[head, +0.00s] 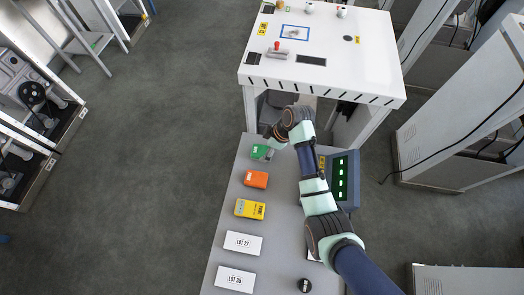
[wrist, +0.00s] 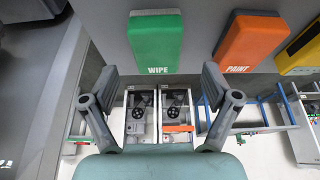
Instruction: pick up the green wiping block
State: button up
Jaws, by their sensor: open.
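The green wiping block (head: 258,151) lies at the far end of the grey bench, partly covered by my gripper (head: 269,150) in the head view. In the wrist view the green block (wrist: 157,40), lettered WIPE, is at the top centre. My gripper (wrist: 160,80) is open and empty there, its fingers spread wider than the block, with tips near the level of its lettered edge. I cannot tell the height gap between fingers and block.
An orange block (head: 256,179) lettered PAINT, a yellow block (head: 250,209) and white LOT cards (head: 243,244) line the bench. A white table (head: 350,62) stands beyond.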

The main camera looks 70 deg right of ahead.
aim_at(262, 151)
jog(key=x, duration=0.4)
jog(key=shift+d+f+b, duration=0.15)
jog(key=shift+f+b, duration=0.15)
jog(key=shift+f, duration=0.15)
jog(key=c, duration=1.3)
jog(key=shift+r, duration=0.1)
notch_tip(262, 151, up, 20)
jog(key=shift+f+p, duration=0.1)
jog(key=shift+p, duration=1)
